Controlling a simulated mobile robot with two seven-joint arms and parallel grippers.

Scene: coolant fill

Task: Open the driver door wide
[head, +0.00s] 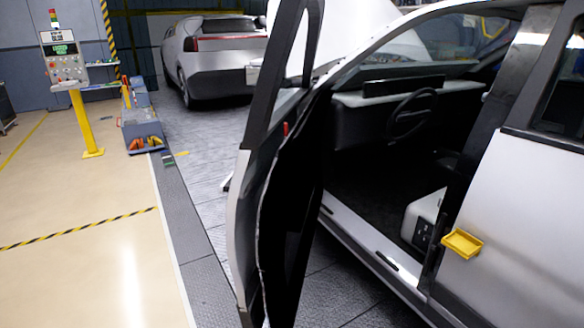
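The driver door (250,200) stands swung out from the silver car (520,210), seen nearly edge-on in the middle of the head view. Its dark inner side (293,215) faces the car, and a wide gap lies between it and the door opening. Through the opening I see the steering wheel (411,113), the dashboard and a white seat part (425,213). A small yellow tray-like piece (462,243) sits on the car's side behind the opening. Neither of my grippers shows in this view, so I cannot see whether anything touches the door.
A control panel on a yellow post (85,120) stands at the left. A blue-grey tool cart (142,130) is beside the floor strip. Another silver car (213,58) is parked behind. The beige floor (80,275) at the left is clear.

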